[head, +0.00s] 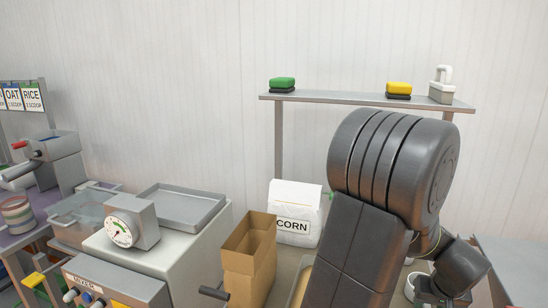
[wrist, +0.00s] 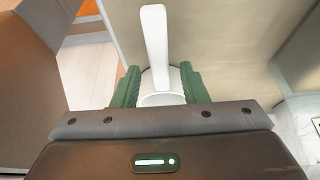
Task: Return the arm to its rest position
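My gripper (wrist: 160,88) has two green fingers standing apart in the wrist view. A white object (wrist: 155,45) with a long narrow upright part and a wider rounded base shows between them. The base fills much of the space between the fingers. I cannot tell whether they press on it or whether it stands behind them. In the head view my dark arm rises at the right centre and bends down at the far right; the fingers are hidden there.
A CORN sack (head: 296,213) and an open cardboard box (head: 249,262) stand left of my arm. The mixer (head: 115,288), with a dial scale (head: 122,230) and grey tray (head: 181,207), is further left. A wall shelf (head: 367,100) holds sponges and a brush.

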